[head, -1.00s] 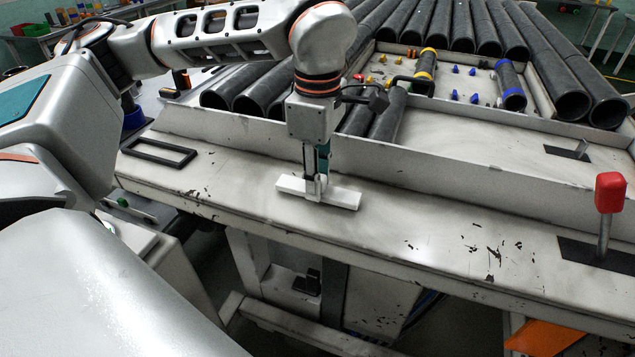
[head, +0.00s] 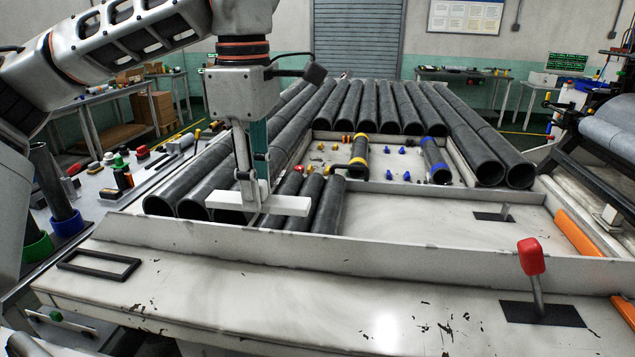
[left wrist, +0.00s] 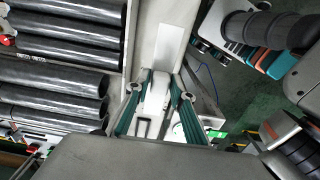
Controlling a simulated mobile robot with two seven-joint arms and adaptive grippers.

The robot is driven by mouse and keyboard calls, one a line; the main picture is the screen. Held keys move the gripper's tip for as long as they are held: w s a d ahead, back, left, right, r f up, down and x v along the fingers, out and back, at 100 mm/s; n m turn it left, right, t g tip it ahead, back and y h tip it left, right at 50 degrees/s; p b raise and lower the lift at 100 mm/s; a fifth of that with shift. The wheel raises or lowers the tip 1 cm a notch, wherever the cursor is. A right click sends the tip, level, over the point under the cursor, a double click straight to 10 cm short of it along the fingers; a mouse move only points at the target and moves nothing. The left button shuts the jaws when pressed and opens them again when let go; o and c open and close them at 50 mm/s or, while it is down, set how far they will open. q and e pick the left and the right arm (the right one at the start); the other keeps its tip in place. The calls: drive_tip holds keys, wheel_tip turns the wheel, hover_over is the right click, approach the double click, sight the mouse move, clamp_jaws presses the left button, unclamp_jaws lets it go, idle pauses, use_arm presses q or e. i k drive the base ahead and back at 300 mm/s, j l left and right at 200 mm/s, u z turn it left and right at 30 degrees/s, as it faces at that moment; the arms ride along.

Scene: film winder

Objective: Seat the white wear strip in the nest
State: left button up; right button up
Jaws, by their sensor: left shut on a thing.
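The white wear strip (head: 288,206) is a long, plain bar. My left gripper (head: 256,196) points down and is shut on it near its middle. The strip is held about level, above the bench in the head view. In the left wrist view the strip (left wrist: 169,48) reaches out past the gripper fingers (left wrist: 160,94). The nest appears to be the black rectangular frame (head: 98,265) lying on the bench's left end. The strip is apart from it, to its right and higher. My right gripper is not in view.
The bench top (head: 250,305) is clear between the frame and a red-knobbed lever (head: 532,258) at right. A low upright wall (head: 400,257) runs along its back. Behind it lie black tubes (head: 326,205) and a tray area with small coloured parts.

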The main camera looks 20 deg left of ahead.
sight(401, 276)
drive_tip(key=k, duration=1)
